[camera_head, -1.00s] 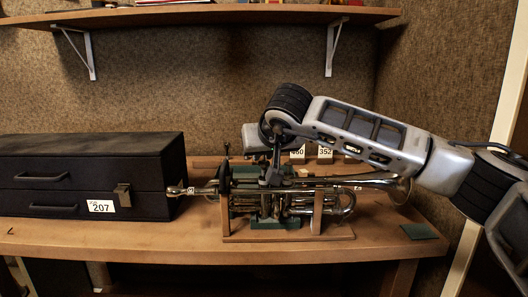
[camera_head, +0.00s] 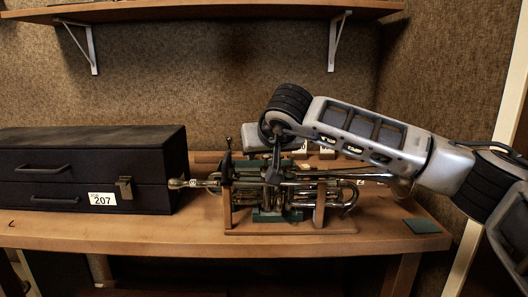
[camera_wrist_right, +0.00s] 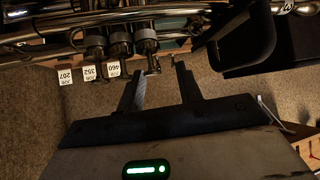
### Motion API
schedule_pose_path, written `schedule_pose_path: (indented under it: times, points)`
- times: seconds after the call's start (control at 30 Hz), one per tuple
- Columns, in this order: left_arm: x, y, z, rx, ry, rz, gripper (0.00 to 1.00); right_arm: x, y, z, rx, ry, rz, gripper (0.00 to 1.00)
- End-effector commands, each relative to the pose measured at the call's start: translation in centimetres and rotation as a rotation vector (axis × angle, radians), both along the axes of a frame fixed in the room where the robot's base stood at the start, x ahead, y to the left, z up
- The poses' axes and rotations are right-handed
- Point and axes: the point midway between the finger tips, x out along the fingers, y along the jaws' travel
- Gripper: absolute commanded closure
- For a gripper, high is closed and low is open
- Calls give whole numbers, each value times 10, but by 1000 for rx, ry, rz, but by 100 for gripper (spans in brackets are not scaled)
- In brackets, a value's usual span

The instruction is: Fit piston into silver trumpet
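The silver trumpet (camera_head: 335,178) lies on its side in a wooden stand on the bench, bell to the right and mouthpiece to the left. My right gripper (camera_head: 273,170) reaches down to its valve section. In the right wrist view, the two dark fingers of this gripper (camera_wrist_right: 160,68) are spread apart near the trumpet's valve casings (camera_wrist_right: 96,42). The end of the nearest valve (camera_wrist_right: 147,44) and its thin stem point toward the gap, with no finger clearly closed on it. I cannot tell a separate piston apart from the valves. My left gripper is not in view.
A black two-drawer case (camera_head: 60,172) stands left, close to the mouthpiece. Number tags (camera_wrist_right: 90,73) stand behind the trumpet. A green pad (camera_head: 421,226) lies at the right of the bench (camera_head: 120,235). A shelf (camera_head: 220,13) hangs above. The bench front is clear.

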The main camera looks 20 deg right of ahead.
Motion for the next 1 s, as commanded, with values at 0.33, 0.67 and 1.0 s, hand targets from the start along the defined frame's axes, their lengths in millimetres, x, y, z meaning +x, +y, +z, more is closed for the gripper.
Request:
schedule_pose_path:
  times: [0.33,0.67,1.0]
  points:
    - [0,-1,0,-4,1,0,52,0,-10,-8,-8,19,-25,58]
    - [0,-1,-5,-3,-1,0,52,-41,-4,26,-4,11,-14,58]
    - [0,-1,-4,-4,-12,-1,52,-102,5,78,-3,1,-3,58]
